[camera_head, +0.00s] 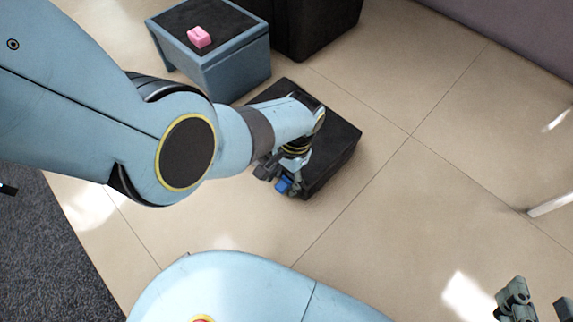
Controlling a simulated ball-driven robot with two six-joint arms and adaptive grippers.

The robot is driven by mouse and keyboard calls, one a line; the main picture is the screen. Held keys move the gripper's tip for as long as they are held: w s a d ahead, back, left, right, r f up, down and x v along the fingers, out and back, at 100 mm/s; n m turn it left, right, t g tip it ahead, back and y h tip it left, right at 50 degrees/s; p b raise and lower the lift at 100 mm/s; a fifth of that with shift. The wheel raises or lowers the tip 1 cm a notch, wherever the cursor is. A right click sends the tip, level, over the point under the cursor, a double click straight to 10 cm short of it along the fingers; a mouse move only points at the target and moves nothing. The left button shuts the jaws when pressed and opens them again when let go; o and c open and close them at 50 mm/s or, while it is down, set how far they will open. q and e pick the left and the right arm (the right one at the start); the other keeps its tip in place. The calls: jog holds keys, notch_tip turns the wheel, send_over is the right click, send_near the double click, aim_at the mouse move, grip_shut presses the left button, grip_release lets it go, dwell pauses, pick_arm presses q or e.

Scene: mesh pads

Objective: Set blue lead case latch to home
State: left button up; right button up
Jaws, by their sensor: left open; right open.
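A small blue block (283,185), which looks like the blue lead case, shows at my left gripper (277,178) near the left front edge of a low black box. My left gripper is open and points down, with its fingers around or right beside the blue block; I cannot tell whether they touch it. The latch is too small and hidden to make out. My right gripper (532,306) is open at the bottom right corner, partly cut off, far from the blue block.
The low black box (340,150) stands on the tiled floor (430,190), partly behind my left arm. A blue-grey stool (235,72) with a dark top carries a pink block (199,37). A tall black box (318,25) stands behind. The floor at right is mostly clear.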

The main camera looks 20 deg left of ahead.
pick_arm(q)
jog(key=shift+v, duration=3.2)
jog(key=shift+d, duration=0.1)
